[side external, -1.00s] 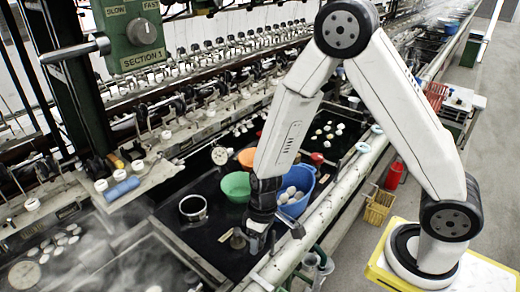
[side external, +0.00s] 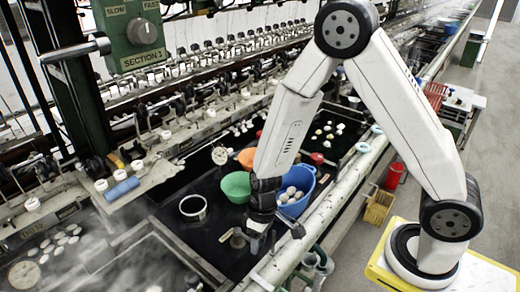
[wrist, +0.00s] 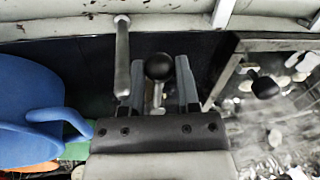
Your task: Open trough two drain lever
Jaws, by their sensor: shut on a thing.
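A drain lever with a black ball knob (wrist: 160,67) on a thin metal rod shows in the wrist view. My gripper (wrist: 161,88) has one finger on each side of the knob and rod and is shut on the lever. In the side external view my gripper (side external: 256,238) is low over the front edge of the dark trough (side external: 212,247); the knob is hard to make out there. A grey metal bar (wrist: 122,62) stands just left of my left finger in the wrist view, apart from the knob.
A blue basin of cocoons (side external: 297,190), a green bowl (side external: 236,187) and an orange bowl (side external: 247,158) lie close behind my gripper. A steel pot (side external: 193,208) stands to the left. A pale rail (side external: 325,212) runs along the trough's front. Steam drifts over the neighbouring basin (side external: 60,262).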

